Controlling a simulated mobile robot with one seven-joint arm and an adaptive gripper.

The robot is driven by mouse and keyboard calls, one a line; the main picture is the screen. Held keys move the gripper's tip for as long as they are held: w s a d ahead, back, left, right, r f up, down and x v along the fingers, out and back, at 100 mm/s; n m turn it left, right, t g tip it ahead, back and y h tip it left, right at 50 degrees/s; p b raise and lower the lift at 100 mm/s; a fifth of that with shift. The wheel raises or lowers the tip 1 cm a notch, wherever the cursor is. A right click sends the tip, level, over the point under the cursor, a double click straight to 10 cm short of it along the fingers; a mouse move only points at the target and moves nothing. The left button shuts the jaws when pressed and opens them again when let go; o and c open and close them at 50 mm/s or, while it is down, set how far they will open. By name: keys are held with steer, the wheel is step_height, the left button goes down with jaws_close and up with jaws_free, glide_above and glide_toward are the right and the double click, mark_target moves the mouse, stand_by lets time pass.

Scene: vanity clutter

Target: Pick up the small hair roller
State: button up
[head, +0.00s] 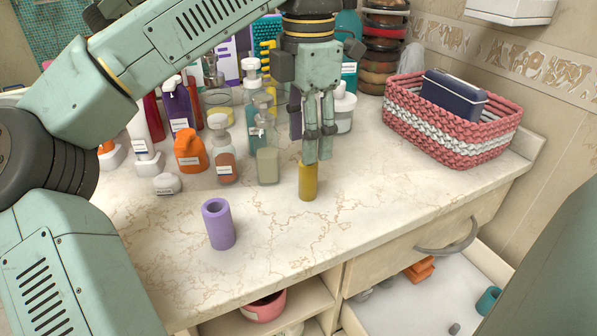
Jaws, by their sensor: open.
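Two roller-like cylinders stand upright on the marble counter (285,235). The yellow roller (307,184) is the narrower one, near the middle of the counter. The purple roller (221,228) is wider, with a hole showing in its top, and stands to the left and closer to the front edge. My gripper (318,152) points down at the top of the yellow roller, with its fingers open. The fingers overlap the roller's upper end in the picture, so its top is partly hidden. I cannot tell whether they touch it.
Pump bottles and an orange bottle (190,150) crowd the back left. A pink and white woven basket (440,125) holding a dark blue box (453,97) stands at the right. An open drawer (420,305) juts out below. The front counter is mostly clear.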

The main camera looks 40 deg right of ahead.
mark_target(308, 176)
step_height(308, 176, down, 3)
steer(key=shift+s+f, duration=0.1)
steer(key=shift+d+f+p, duration=0.15)
steer(key=shift+f+p, duration=0.3)
steer(key=shift+f, duration=0.9)
steer(key=shift+d+f+p, duration=0.1)
steer(key=shift+f+p, duration=0.3)
steer(key=shift+f, duration=0.9)
steer(key=shift+c, duration=0.6)
steer(key=c, duration=0.8)
steer(key=shift+o, duration=0.2)
steer(key=shift+r, duration=0.1)
